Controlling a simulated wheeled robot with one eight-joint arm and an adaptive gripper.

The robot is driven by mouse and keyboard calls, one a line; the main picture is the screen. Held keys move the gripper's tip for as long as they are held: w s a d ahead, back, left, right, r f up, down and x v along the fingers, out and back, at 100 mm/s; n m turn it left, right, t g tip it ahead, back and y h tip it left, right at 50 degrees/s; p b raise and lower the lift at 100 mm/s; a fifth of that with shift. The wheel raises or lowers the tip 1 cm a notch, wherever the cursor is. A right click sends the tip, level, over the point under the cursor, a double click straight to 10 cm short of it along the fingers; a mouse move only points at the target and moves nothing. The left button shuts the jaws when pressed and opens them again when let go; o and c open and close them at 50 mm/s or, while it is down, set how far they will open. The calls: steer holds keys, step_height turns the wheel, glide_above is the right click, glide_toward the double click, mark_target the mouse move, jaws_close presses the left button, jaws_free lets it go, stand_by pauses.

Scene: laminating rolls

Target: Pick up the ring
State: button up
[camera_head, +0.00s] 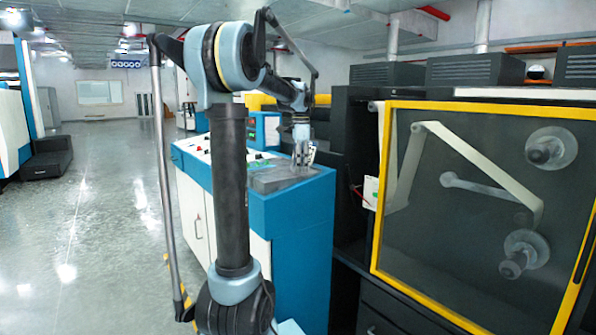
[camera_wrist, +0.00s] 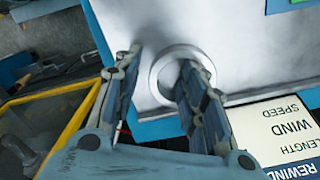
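A silvery ring (camera_wrist: 155,76) lies on a bright metal surface in the wrist view. My gripper (camera_wrist: 160,57) is open, with its two fingers spread apart. The left finger stands beside the ring's left side, apart from it in the picture. The right finger crosses over the ring's middle and hides part of its lower right. I cannot tell whether either finger touches the ring. In the head view my gripper (camera_head: 303,157) points down over the metal top of a blue and white cabinet (camera_head: 302,226); the ring cannot be made out there.
A label panel with "WIND" lettering (camera_wrist: 285,135) lies at the lower right in the wrist view. A dark machine with a yellow-framed window (camera_head: 470,200) stands close on the right in the head view. The floor (camera_head: 85,225) at left is clear.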

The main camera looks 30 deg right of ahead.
steer(key=shift+c, duration=0.5)
jaws_close()
step_height(320, 180, up, 10)
